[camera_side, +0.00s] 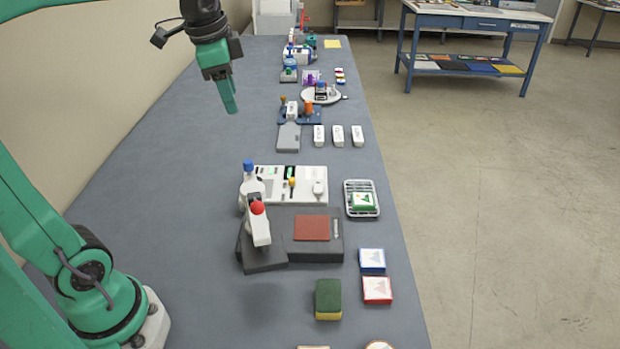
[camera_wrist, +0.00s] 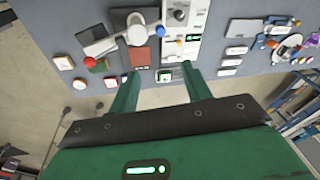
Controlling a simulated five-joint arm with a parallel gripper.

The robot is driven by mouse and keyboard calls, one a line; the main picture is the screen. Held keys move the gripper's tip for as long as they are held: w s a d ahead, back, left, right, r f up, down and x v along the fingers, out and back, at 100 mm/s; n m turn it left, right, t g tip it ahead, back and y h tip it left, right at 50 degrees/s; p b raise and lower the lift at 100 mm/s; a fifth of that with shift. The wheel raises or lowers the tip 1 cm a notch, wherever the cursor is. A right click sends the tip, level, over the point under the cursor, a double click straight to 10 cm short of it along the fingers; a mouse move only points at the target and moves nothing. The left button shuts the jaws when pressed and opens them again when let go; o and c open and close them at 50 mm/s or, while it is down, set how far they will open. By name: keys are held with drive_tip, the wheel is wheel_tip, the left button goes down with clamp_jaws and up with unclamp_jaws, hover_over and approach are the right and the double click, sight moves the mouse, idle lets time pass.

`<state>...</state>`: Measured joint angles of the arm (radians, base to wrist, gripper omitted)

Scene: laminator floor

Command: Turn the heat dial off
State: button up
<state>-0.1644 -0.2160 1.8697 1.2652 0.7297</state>
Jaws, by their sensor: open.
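A white control panel (camera_side: 308,172) lies on the bench beside the dark press. In the wrist view the panel (camera_wrist: 198,22) has a dark round dial (camera_wrist: 180,15) near its far end, which looks like the heat dial; its setting is too small to read. In the side view I cannot make this dial out behind the press handle. A yellow-topped lever (camera_side: 292,182) stands mid-panel. My gripper (camera_side: 231,108) hangs high above the bench, left of and beyond the panel in the side view, touching nothing. In the wrist view its fingers (camera_wrist: 158,72) are apart and empty.
The dark press (camera_side: 325,250) has a raised white handle with a red ball (camera_side: 257,208) close to the panel. A wire tray (camera_side: 362,212) sits right of the panel. Several white blocks (camera_side: 338,136) and a grey plate (camera_side: 289,138) lie beyond it. The left bench is clear.

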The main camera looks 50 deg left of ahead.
drive_tip(key=shift+w+a+f+m+g, duration=1.6)
drive_tip(key=shift+w+a+m, duration=1.2)
drive_tip(key=shift+w+a, duration=1.4)
drive_tip(key=shift+t, duration=0.3)
drive_tip(key=f, duration=1.7)
drive_tip(key=shift+w+d, duration=0.25)
drive_tip(key=shift+d, duration=0.15)
drive_tip(key=shift+f, duration=3.85)
drive_tip(key=shift+c, duration=0.5)
drive_tip(key=c, duration=0.9)
